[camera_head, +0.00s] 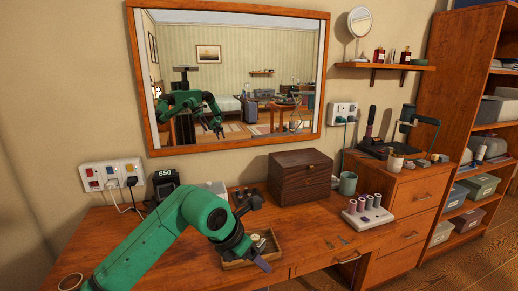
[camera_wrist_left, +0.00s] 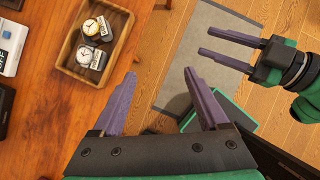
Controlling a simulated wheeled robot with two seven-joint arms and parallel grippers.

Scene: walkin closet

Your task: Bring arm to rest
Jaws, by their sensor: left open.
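My left arm reaches in over the wooden dressing table (camera_head: 310,225) from the left. My left gripper (camera_head: 259,236) is above the table's front edge, beside a small wooden tray (camera_head: 236,264). In the left wrist view, the left gripper (camera_wrist_left: 163,80) has its two purple fingers wide apart with nothing between them. The tray (camera_wrist_left: 121,26) lies just left of the fingers there, with two watches (camera_wrist_left: 91,42) in it. My right gripper (camera_wrist_left: 220,48) shows at the right of the wrist view, over the floor, with its fingers apart and empty. It is outside the head view.
A mirror (camera_head: 240,140) hangs behind. A grey mat (camera_wrist_left: 215,30) lies on the floor. The table's front right is mostly clear.

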